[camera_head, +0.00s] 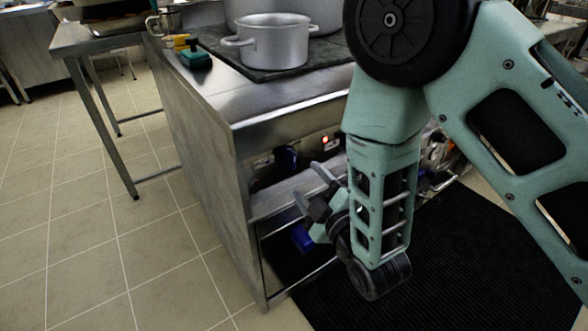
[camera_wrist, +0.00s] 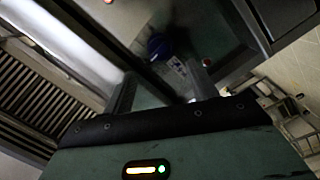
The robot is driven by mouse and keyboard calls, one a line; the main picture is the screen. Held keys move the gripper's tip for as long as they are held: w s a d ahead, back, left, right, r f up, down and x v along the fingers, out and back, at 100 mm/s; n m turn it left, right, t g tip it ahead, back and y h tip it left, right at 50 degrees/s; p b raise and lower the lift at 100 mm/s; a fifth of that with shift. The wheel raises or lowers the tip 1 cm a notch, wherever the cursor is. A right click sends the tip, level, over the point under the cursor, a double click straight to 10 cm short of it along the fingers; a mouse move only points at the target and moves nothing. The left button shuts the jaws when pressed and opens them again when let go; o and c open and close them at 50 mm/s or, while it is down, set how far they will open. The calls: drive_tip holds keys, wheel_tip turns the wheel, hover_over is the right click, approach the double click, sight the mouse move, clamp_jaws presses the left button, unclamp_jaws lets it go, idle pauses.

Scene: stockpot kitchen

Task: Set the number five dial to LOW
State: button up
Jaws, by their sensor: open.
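The stove's front panel shows a dark blue dial (camera_head: 288,157) near its left end. In the wrist view a blue dial (camera_wrist: 158,46) sits on the dark panel just beyond the fingertips, with a pale label (camera_wrist: 178,67) near it. I cannot read the dial's number or setting. My gripper (camera_head: 313,188) is open and empty, in front of the panel and a little right of and below the dial in the head view. Its two fingers (camera_wrist: 163,88) point toward the panel, apart from the dial. My forearm hides the panel further right.
A red lamp (camera_head: 324,139) glows on the panel. A silver pot (camera_head: 275,42) stands on the stove top. A blue object (camera_head: 302,238) is on the open shelf below. A black mat (camera_head: 430,265) covers floor at right; tiled floor (camera_head: 90,225) at left is clear.

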sight(293, 164)
drive_tip(key=x, duration=0.7)
drive_tip(key=shift+w, duration=0.3)
drive_tip(key=c, duration=1)
